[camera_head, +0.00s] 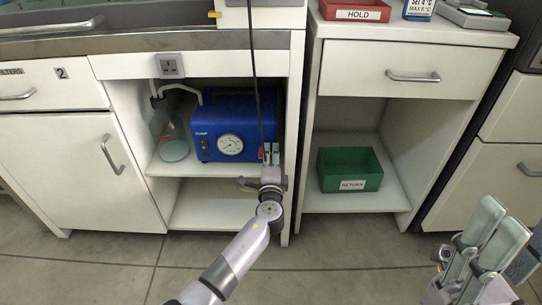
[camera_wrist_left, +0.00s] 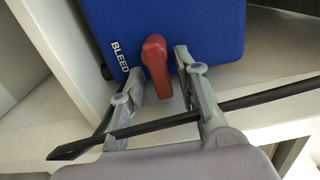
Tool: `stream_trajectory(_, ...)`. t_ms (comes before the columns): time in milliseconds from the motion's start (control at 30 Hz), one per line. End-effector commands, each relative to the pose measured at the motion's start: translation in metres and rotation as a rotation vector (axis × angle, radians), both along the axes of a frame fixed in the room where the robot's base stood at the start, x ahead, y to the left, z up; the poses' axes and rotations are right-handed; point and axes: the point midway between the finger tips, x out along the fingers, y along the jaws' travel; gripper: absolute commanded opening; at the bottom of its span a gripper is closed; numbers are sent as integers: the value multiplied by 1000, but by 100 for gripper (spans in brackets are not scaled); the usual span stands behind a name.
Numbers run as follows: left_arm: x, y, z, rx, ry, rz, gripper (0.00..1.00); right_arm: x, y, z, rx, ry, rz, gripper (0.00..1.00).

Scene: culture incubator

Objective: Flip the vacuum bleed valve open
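The blue vacuum pump (camera_head: 209,112) stands on the cabinet's upper shelf, with a round gauge on its front. In the left wrist view the pump (camera_wrist_left: 205,22) fills the top, with a "BLEED" label beside a red lever, the bleed valve (camera_wrist_left: 155,62). My left gripper (camera_head: 271,153) is at the pump's right side. In the left wrist view its fingers (camera_wrist_left: 157,70) are open, one on each side of the red lever; I cannot tell whether either touches it. My right gripper (camera_head: 502,228) is at the lower right, open and empty, away from the pump.
A black cable (camera_head: 255,70) hangs down before the cabinet and crosses my left fingers in the wrist view. A glass flask (camera_head: 172,135) stands left of the pump. The cabinet's right wall is close to my left gripper. A green RETURN bin (camera_head: 349,160) sits in the right cabinet.

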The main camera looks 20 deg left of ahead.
Motion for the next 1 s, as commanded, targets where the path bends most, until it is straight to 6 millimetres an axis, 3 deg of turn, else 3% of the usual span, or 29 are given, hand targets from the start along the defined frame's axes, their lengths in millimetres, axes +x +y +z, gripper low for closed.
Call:
stream_trajectory(300, 0, 0, 1, -2, -2, 1, 33, 0, -1, 0, 4, 3, -2, 40)
stream_trajectory(467, -12, -4, 0, -3, -1, 0, 33, 0, -1, 0, 3, 1, -2, 40)
stream_trajectory(800, -79, -23, 0, -2, 0, -1, 33, 0, 0, 0, 1, -1, 0, 40)
stream_trajectory(1000, -107, -31, 0, -2, 0, -1, 33, 0, 0, 0, 0, -1, 0, 40)
